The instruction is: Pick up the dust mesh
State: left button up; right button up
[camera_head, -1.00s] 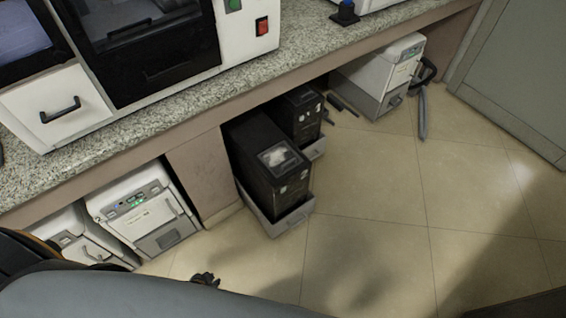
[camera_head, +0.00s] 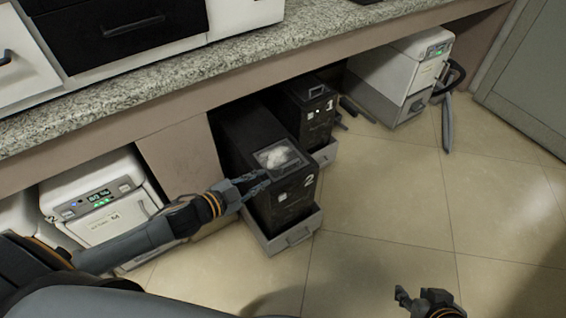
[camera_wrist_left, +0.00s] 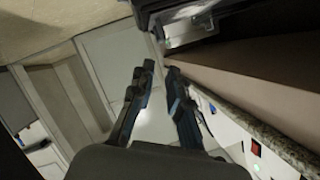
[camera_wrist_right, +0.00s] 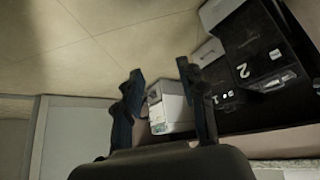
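A whitish, cloudy piece (camera_head: 279,157), possibly the dust mesh, lies in a square clear-framed recess on top of the black box marked 2 (camera_head: 292,198). My left gripper (camera_head: 256,184) is beside that box's upper left edge in the head view, just left of the recess; whether it touches is unclear. The left wrist view shows its fingers (camera_wrist_left: 159,72) apart with nothing between them. My right gripper (camera_head: 420,298) is low over the floor to the right, away from the box. The right wrist view shows its fingers (camera_wrist_right: 160,78) open and empty, with box 2 (camera_wrist_right: 254,62) to their right.
A second black box marked 1 (camera_head: 318,118) stands behind box 2 under the stone counter (camera_head: 200,78). Box 2 sits in a grey tray (camera_head: 293,238). White units stand at the left (camera_head: 112,220) and far right (camera_head: 400,72), the latter with a dark hose. The tiled floor (camera_head: 385,200) is open.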

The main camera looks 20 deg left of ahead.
aim_at(286, 166)
pick_arm(q)
jog(key=b+x, duration=0.1)
jog(key=x, duration=0.6)
jog(key=shift+w+f+b, duration=0.15)
jog(key=shift+w+b, duration=0.15)
jog(key=shift+b, duration=0.1)
jog(key=shift+w+d+f, duration=0.2)
jog(key=shift+w+d, duration=0.05)
jog(key=shift+w, duration=0.15)
jog(key=b+x, duration=0.1)
jog(key=x, duration=0.1)
jog(key=b+x, duration=0.1)
jog(key=x, duration=0.1)
jog(key=shift+w+a+f, duration=0.1)
jog(key=shift+w+f, duration=0.05)
jog(key=shift+f, duration=0.2)
jog(key=shift+w, duration=0.1)
pick_arm(e)
jog(key=w+a+r+t+y, duration=0.1)
jog(key=w+a+r+t, duration=0.1)
jog(key=w+r+t, duration=0.3)
jog(key=w+a+r+t+y, duration=0.2)
jog(key=w+r+t, duration=0.4)
jog(key=r, duration=0.3)
jog(key=shift+w+a+r+n, duration=0.15)
jog(key=shift+a+r+n, duration=0.15)
jog(key=shift+a, duration=0.3)
pick_arm(q)
grip_shut()
